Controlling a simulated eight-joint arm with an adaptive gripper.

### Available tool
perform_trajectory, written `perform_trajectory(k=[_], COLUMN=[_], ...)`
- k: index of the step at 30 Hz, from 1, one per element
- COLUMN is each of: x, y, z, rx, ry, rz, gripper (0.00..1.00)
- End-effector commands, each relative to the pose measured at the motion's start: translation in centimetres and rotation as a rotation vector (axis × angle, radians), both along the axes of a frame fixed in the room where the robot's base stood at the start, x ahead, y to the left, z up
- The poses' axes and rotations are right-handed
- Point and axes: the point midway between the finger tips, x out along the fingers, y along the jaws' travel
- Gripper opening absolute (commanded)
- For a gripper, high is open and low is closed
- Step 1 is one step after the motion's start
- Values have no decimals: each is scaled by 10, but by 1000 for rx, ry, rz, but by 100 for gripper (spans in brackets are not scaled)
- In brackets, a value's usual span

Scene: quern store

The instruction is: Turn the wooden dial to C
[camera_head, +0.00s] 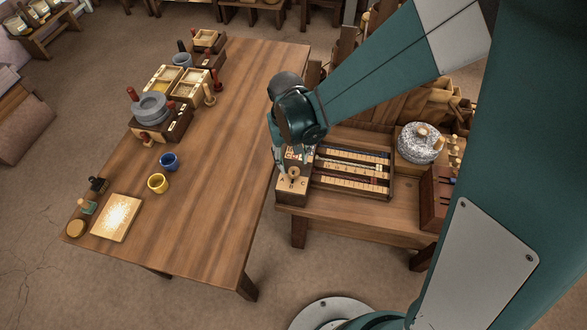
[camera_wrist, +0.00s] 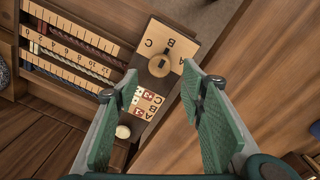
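The wooden dial (camera_wrist: 157,66) is a round tan knob on a pale plate lettered A, B and C, on top of a dark box (camera_wrist: 145,82). A dark mark on its side toward B shows, but I cannot tell its exact pointing. In the head view the dial (camera_head: 292,173) sits at the near left corner of the low bench. My gripper (camera_wrist: 161,82) is open and empty, its green-padded fingers spread with the dial seen between and beyond their tips. No contact shows. In the head view my gripper is mostly hidden by my wrist.
Red and white lettered tiles (camera_wrist: 146,102) lie beside the dial on the box. A long wooden table (camera_head: 215,170) stands close on the left, with cups and boxes.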

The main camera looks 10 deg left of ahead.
Motion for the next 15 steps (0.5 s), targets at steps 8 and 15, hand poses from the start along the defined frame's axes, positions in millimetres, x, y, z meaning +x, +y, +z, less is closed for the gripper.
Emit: perform_trajectory(k=[8, 15], x=[1, 1], y=[-1, -2], z=[-33, -54], rx=[0, 0], ry=[0, 0], rz=[0, 0], gripper=[40, 40])
